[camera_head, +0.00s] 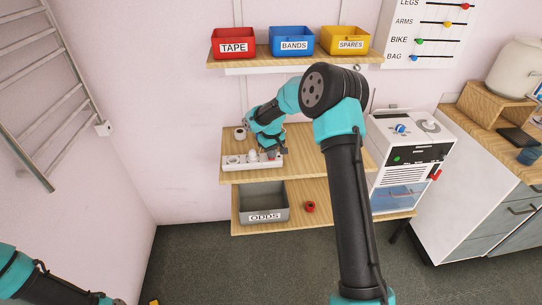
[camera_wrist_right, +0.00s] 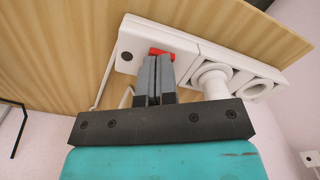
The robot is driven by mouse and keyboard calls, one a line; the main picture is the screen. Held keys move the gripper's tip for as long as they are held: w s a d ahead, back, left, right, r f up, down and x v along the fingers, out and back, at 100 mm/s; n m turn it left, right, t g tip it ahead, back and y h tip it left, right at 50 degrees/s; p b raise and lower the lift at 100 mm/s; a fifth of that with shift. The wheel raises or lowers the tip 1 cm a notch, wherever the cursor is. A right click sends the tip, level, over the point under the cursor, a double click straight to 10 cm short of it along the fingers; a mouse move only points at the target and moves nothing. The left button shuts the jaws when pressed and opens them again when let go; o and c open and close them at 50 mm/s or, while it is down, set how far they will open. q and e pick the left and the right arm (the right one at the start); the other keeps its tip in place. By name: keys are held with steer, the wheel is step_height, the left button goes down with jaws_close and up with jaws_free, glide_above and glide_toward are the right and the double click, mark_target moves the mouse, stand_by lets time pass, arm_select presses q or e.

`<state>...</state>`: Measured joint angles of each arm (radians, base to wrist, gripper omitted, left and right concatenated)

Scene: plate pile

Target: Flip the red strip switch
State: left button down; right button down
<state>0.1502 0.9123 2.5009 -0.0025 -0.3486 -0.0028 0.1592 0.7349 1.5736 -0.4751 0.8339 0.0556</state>
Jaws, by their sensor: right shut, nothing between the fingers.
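A white power strip (camera_head: 235,162) lies along the front of the middle wooden shelf; in the right wrist view its white body (camera_wrist_right: 205,55) holds a plug and sockets. The red strip switch (camera_wrist_right: 160,51) is near one end of the strip in that view, partly hidden by my fingertips. My right gripper (camera_wrist_right: 157,62) is shut and empty, its fingertips right at the red switch; I cannot tell whether they touch it. In the head view my right gripper (camera_head: 271,150) is over the right end of the strip. My left gripper is out of view.
A white plug (camera_wrist_right: 212,78) stands in the strip beside my fingers. A white roll (camera_head: 240,133) sits behind the strip. The upper shelf holds TAPE (camera_head: 233,42), BANDS (camera_head: 291,39) and SPARES (camera_head: 345,40) bins. Below are the grey ODDS bin (camera_head: 263,202) and a red object (camera_head: 310,207).

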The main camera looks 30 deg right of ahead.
steer(key=shift+f, duration=0.25)
stand_by(0.3)
steer(key=shift+r, duration=3.5)
